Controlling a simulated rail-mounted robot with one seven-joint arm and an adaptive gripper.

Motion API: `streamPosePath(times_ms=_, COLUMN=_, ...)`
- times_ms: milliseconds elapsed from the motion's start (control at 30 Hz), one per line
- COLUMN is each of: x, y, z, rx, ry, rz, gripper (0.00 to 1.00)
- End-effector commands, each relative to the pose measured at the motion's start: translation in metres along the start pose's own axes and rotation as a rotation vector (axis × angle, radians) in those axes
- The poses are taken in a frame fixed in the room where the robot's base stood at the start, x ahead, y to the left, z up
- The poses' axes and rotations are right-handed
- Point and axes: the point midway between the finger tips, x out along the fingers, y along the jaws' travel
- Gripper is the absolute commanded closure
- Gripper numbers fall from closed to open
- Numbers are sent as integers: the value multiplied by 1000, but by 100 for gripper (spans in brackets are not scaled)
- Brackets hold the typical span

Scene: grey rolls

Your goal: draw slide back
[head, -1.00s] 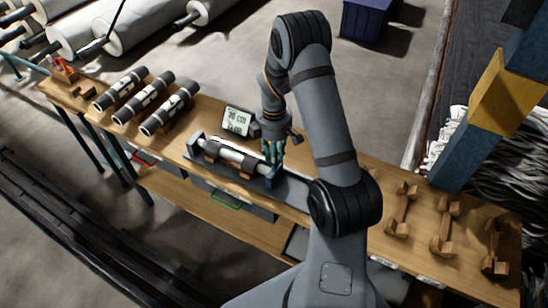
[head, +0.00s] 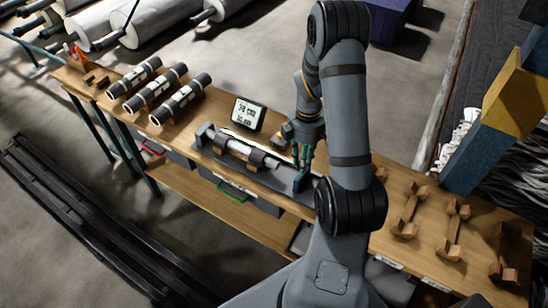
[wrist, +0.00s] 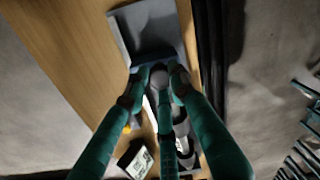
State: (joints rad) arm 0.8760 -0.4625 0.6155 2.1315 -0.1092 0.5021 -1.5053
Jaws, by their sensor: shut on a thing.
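The slide (head: 301,183) is a small dark blue-grey upright block on the right part of a grey measuring bed (head: 222,160). My gripper (head: 304,163), with teal fingers, is shut on the slide from above. In the wrist view the fingers (wrist: 160,70) close around the slide's dark top edge (wrist: 150,56). A grey-and-white roll (head: 245,152) with dark bands lies on the bed, left of the slide, with a gap between them. The bed's fixed end block (head: 205,133) stands at the roll's left end. The fingers hide part of the slide.
A digital display (head: 248,113) stands behind the bed. Several similar rolls (head: 155,92) lie at the bench's left. Wooden cradles (head: 409,211) stand at the right. A green-handled drawer (head: 236,191) is below the bed. Bare bed plate (wrist: 140,20) extends beyond the slide.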

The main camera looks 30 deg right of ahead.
Motion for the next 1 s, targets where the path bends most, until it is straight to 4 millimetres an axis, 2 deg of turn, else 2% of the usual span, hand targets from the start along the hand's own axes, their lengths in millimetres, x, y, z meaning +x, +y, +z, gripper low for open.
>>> streamPosePath(times_ms=100, x=2, y=-12, z=23, rx=1, ry=0, rz=1, gripper=100)
streamPosePath(times_ms=200, x=1, y=-18, z=34, rx=-1, ry=0, rz=1, gripper=100)
streamPosePath(times_ms=567, x=0, y=-19, z=37, rx=-5, ry=0, rz=3, gripper=100)
streamPosePath(times_ms=600, x=0, y=-19, z=37, rx=-5, ry=0, rz=3, gripper=74)
streamPosePath(times_ms=900, x=0, y=-20, z=37, rx=-5, ry=0, rz=1, gripper=57)
streamPosePath(times_ms=1000, x=0, y=-20, z=37, rx=-5, ry=0, rz=1, gripper=57)
